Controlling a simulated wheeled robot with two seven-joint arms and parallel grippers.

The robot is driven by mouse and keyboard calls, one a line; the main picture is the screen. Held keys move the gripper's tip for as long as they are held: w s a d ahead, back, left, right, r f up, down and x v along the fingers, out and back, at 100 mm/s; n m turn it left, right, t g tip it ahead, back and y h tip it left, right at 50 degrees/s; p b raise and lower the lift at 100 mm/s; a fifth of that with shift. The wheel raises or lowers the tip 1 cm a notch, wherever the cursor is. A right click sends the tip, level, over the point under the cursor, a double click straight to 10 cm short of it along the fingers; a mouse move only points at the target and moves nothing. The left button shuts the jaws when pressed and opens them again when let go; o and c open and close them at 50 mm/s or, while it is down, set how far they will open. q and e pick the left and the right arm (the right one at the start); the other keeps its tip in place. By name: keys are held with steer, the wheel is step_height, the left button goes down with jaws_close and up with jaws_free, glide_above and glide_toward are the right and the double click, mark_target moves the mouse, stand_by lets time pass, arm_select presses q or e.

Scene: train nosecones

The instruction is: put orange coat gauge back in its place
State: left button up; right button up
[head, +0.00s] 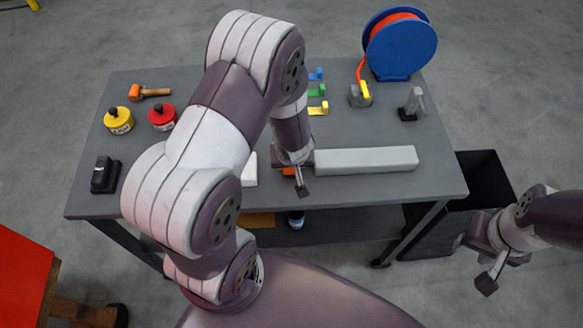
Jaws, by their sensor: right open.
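A small orange piece (289,171), likely the orange coat gauge, shows on the table beside my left gripper, mostly hidden by it. My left gripper (302,184) points down at the table's front part; the arm hides most of its jaws, so I cannot tell if it holds the orange piece. Blue (316,74), green (316,91) and yellow (318,108) gauges stand in a row behind it, with their left parts hidden by my arm. My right gripper (474,264) is open and empty, off the table's right front corner.
A long pale grey block (366,160) lies right of my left gripper. A blue reel (401,45), a grey block with a yellow top (360,96), yellow (118,121) and red (162,118) pots and a hammer (149,93) are on the table. A black bin (484,176) stands right.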

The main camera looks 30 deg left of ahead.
arm_select(q)
steer(key=shift+f, duration=0.6)
steer(key=shift+s, duration=0.1)
steer(key=shift+f, duration=0.15)
steer(key=o, duration=1.1)
steer(key=shift+o, duration=0.2)
